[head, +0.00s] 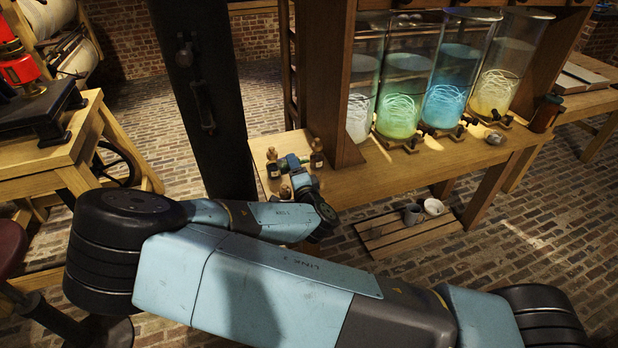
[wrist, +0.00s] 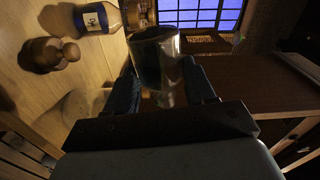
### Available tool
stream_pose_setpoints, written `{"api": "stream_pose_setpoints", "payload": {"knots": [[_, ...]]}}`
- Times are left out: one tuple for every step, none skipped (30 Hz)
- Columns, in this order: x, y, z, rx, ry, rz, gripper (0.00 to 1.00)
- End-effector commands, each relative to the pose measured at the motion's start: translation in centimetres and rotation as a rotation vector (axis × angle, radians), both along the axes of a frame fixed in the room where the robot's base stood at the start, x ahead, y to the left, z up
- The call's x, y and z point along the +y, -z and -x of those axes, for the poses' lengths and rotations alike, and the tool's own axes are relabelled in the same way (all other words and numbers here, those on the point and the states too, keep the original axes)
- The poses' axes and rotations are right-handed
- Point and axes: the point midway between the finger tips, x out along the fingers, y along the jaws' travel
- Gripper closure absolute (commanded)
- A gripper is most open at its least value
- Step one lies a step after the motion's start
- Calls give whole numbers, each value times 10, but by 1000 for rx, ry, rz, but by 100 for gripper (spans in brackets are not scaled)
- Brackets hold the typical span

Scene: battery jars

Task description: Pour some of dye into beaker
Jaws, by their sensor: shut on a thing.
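My gripper (wrist: 160,80) is shut on a clear glass vessel (wrist: 157,58) in the wrist view. The vessel lies between both fingers; I cannot tell whether it is the beaker or the dye, or what is in it. Beside it are a bottle with a blue and white label (wrist: 97,17) and a brown stoppered bottle (wrist: 50,53). In the head view my wrist is over the left end of the bench. Small dark bottles stand around it, one at the left (head: 272,163) and one at the right (head: 317,154). The held vessel is not clear there.
Tall glass jars with glowing white (head: 358,115), green (head: 400,105), blue (head: 447,95) and yellow (head: 496,88) contents line the bench (head: 400,172). A dark wooden post (head: 345,90) rises beside the bottles. A slatted board (head: 410,232) with cups lies on the brick floor.

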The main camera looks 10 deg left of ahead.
Motion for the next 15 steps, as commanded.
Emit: {"api": "stream_pose_setpoints", "payload": {"knots": [[-1, 0, -1, 6, 2, -13, 80], [-1, 0, -1, 9, 2, -19, 80], [0, 0, -1, 12, 1, -25, 80], [1, 0, 0, 13, 0, -26, 80], [1, 1, 0, 14, 0, -29, 80], [1, 1, 0, 15, 0, -31, 80], [2, 1, 1, 16, -1, -31, 80], [1, 1, 1, 16, 0, -31, 80], [2, 1, 1, 17, 0, -34, 80], [3, 1, 1, 18, 0, -36, 80], [2, 1, 1, 19, 0, -37, 80], [3, 1, 1, 20, 1, -39, 80], [4, 1, 2, 21, 0, -41, 80], [4, 1, 1, 21, 1, -42, 80], [4, 2, 2, 23, 1, -45, 80]]}}
